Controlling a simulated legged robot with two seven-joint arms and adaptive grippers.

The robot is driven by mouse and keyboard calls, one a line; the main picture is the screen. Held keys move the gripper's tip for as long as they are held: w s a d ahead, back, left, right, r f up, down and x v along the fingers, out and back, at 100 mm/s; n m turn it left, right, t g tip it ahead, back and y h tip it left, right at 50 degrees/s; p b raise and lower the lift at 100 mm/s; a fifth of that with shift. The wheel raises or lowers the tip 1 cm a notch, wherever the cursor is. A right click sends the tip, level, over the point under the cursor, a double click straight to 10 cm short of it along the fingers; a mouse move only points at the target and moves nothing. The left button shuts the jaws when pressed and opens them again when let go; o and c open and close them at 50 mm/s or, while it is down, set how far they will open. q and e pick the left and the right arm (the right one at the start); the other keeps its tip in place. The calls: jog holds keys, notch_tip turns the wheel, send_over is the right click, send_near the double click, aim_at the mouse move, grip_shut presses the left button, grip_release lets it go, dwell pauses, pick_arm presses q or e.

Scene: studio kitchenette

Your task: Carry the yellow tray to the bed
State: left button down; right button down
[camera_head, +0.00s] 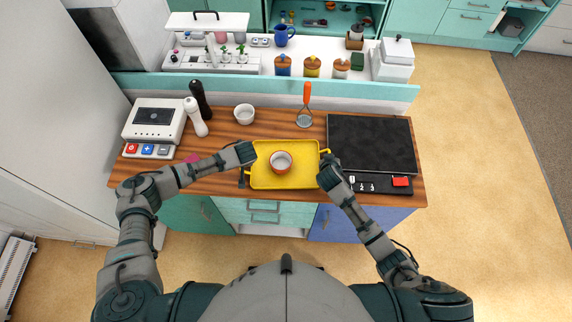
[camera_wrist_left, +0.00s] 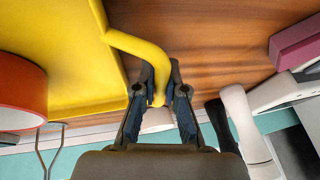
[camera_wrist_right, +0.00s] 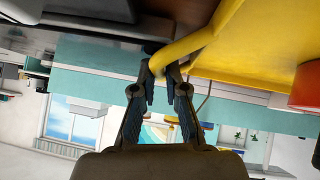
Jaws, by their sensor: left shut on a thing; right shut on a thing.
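The yellow tray (camera_head: 300,179) is at the front middle of the wooden counter, with an orange-and-white bowl (camera_head: 281,162) in it. My left gripper (camera_head: 247,153) is at the tray's left side. In the left wrist view its fingers (camera_wrist_left: 160,95) are shut on the tray's yellow handle (camera_wrist_left: 140,47). My right gripper (camera_head: 327,165) is at the tray's right side. In the right wrist view its fingers (camera_wrist_right: 163,72) are shut on the other handle (camera_wrist_right: 183,46). The tray looks about level; I cannot tell whether it touches the counter. No bed is in view.
A black cooktop (camera_head: 371,143) lies right of the tray. A white bowl (camera_head: 244,114), a masher (camera_head: 305,108), two mills (camera_head: 197,112) and a white scale-like appliance (camera_head: 154,121) stand behind and left. Open floor (camera_head: 468,150) lies to the right.

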pick_arm(q)
jog(key=shift+d+r, duration=0.2)
pick_arm(e)
jog(key=shift+w+d+r, duration=0.1)
jog(key=shift+d+r, duration=0.1)
jog(key=shift+r, duration=0.05)
